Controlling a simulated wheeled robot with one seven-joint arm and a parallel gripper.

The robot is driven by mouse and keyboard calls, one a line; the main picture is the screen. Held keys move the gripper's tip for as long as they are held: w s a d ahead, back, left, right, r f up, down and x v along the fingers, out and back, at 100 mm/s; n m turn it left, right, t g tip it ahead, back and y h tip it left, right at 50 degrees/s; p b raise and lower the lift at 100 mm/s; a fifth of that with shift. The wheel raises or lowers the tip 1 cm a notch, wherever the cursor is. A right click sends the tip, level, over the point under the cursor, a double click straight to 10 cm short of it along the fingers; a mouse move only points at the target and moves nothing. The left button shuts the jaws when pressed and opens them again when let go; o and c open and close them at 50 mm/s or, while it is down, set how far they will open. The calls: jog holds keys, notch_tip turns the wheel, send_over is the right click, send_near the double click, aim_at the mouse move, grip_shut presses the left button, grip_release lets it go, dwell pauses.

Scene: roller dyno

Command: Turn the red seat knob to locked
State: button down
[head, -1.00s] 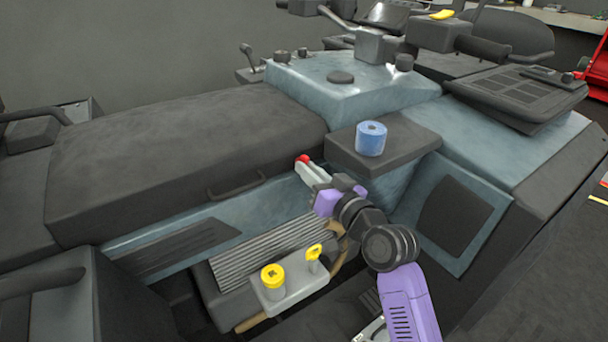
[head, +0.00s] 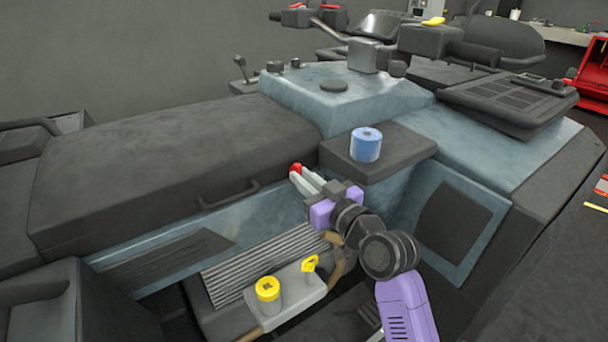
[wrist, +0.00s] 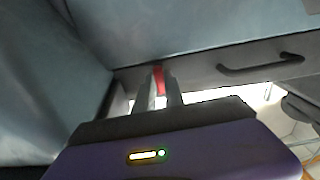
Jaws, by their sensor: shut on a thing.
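The red seat knob (head: 297,168) sits on the vehicle's side, just below the seat edge and left of the dark ledge. It shows small and partly hidden between my fingers in the wrist view (wrist: 160,78). My gripper (head: 298,174) is shut on the knob, its pale fingers reaching up and left from the purple wrist. The fingers cover part of the knob, so how far it is turned cannot be told. The dark seat (head: 150,165) lies flat to the left, with a handle (head: 230,195) on its side.
A blue roll (head: 366,145) stands on the dark ledge (head: 405,148) right above my wrist. A yellow cap (head: 268,289) and a yellow key-like piece (head: 310,264) stand below on a grey block (head: 290,295). The ledge and side panel leave little room around my arm.

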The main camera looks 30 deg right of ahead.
jog(key=shift+w+a, duration=0.1)
jog(key=shift+a, duration=0.15)
jog(key=c, duration=1.4)
grip_release()
jog(key=shift+c, duration=0.2)
jog(key=shift+d, duration=0.1)
jog(key=s, duration=0.8)
jog(key=shift+r, duration=0.1)
